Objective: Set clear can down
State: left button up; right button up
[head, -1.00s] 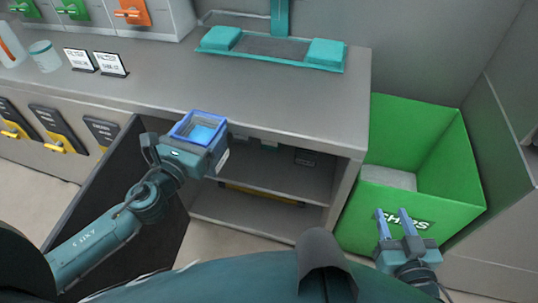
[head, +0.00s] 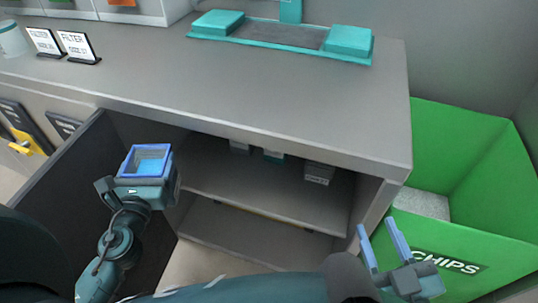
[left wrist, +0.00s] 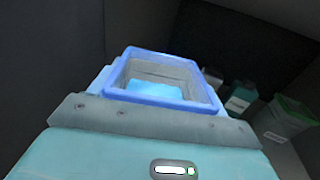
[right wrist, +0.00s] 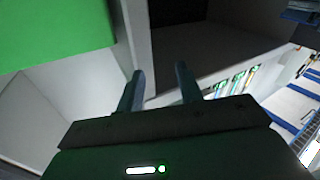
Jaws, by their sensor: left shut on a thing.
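The clear can (head: 147,160) has a square blue rim and light blue contents. My left gripper (head: 148,172) is shut on it and holds it about upright, in front of the open cabinet beside its dark door. The can fills the middle of the left wrist view (left wrist: 160,88), with the gripper's body below it. The gripper's fingers are mostly hidden by the can. My right gripper (head: 377,228) is open and empty at the lower right, in front of the cabinet's right side and the green bin. Its two spread fingers show in the right wrist view (right wrist: 160,78).
The open cabinet has a middle shelf (head: 255,200) with several small containers at its back, including a grey one (head: 319,173). The dark door (head: 75,185) stands open at left. The grey counter (head: 250,90) overhangs the shelf. A green chips bin (head: 480,215) stands at right.

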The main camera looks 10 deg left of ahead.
pick_arm(q)
jog(key=shift+a+f+y, duration=0.15)
jog(key=shift+a+y, duration=0.15)
jog(key=shift+a, duration=0.1)
jog(key=shift+w, duration=0.35)
jog(key=w+d+b, duration=0.1)
jog(key=w+d, duration=0.1)
jog(key=w, duration=1.6)
notch_tip(320, 180, down, 7)
jog(key=w+b, duration=0.1)
jog(key=b, duration=0.5)
jog(key=shift+a, duration=0.15)
pick_arm(e)
jog(key=shift+w+a+r+t+y, duration=0.15)
jog(key=shift+a+t+y, duration=0.35)
jog(key=shift+a+y, duration=0.6)
jog(key=shift+d, duration=0.15)
